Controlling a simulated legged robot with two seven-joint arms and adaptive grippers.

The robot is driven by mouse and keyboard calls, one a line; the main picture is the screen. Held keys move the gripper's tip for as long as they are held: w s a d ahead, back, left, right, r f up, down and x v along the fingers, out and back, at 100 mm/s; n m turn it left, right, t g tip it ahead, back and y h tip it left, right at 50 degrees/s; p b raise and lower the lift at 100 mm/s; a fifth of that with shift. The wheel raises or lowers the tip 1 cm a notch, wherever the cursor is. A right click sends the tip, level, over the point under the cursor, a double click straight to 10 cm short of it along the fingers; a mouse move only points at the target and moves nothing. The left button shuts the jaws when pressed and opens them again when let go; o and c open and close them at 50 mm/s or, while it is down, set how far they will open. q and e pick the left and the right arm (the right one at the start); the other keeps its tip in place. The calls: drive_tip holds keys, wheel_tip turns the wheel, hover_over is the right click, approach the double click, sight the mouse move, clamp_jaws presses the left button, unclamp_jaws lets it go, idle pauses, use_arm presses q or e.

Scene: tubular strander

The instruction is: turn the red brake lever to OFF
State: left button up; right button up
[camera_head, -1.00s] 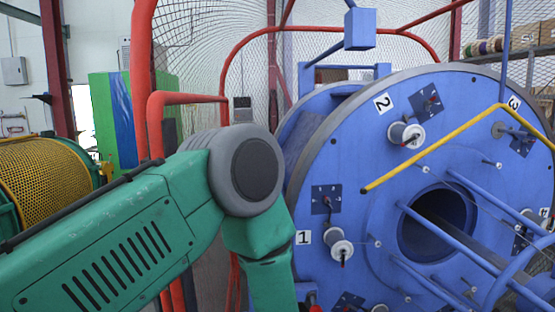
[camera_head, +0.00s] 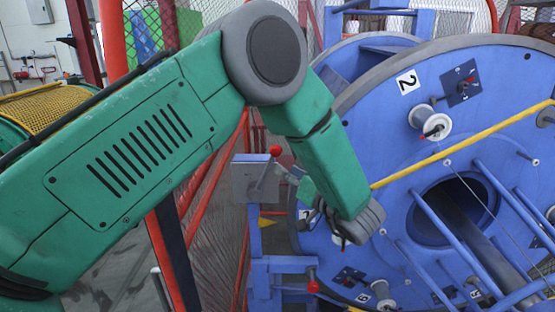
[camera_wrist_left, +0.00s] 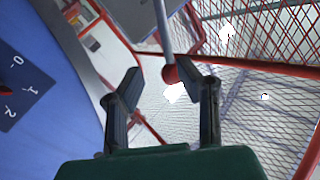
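The brake lever is a grey rod with a red ball knob (camera_head: 275,150), tilted up from a grey box (camera_head: 250,182) on a blue post, in the middle of the head view. In the left wrist view the red knob (camera_wrist_left: 170,74) shows at the end of its rod, between or just beyond the fingertips and close to the right finger. My left gripper (camera_head: 287,172) is just right of the lever, small and partly hidden by my wrist. The wrist view shows its fingers (camera_wrist_left: 163,92) open and empty. Contact cannot be told. No OFF marking is readable. My right gripper is out of view.
The large blue strander disc (camera_head: 400,160) with bobbins stands right of the lever. A yellow bar (camera_head: 450,150) crosses it. A red mesh guard (camera_head: 205,170) stands left and behind. A blue panel marked 0, 1, 2 (camera_wrist_left: 22,85) shows in the wrist view.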

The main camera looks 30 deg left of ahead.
sight(270, 164)
use_arm(q)
drive_tip(key=x, duration=0.2)
drive_tip(key=s+x, duration=0.1)
drive_tip(key=x, duration=0.2)
drive_tip(key=p+x, duration=0.1)
drive_tip(key=x, duration=0.2)
drive_tip(key=shift+s+a+f, duration=0.25)
drive_tip(key=shift+a+f, duration=0.15)
drive_tip(key=shift+a, duration=0.2)
drive_tip(key=shift+w+d+r, duration=0.1)
drive_tip(key=shift+d+r, duration=0.05)
drive_tip(key=shift+d, duration=0.85)
drive_tip(key=c, duration=0.7)
drive_tip(key=shift+d+r, duration=0.1)
drive_tip(key=shift+d, duration=0.25)
clamp_jaws()
drive_tip(key=shift+a, duration=0.1)
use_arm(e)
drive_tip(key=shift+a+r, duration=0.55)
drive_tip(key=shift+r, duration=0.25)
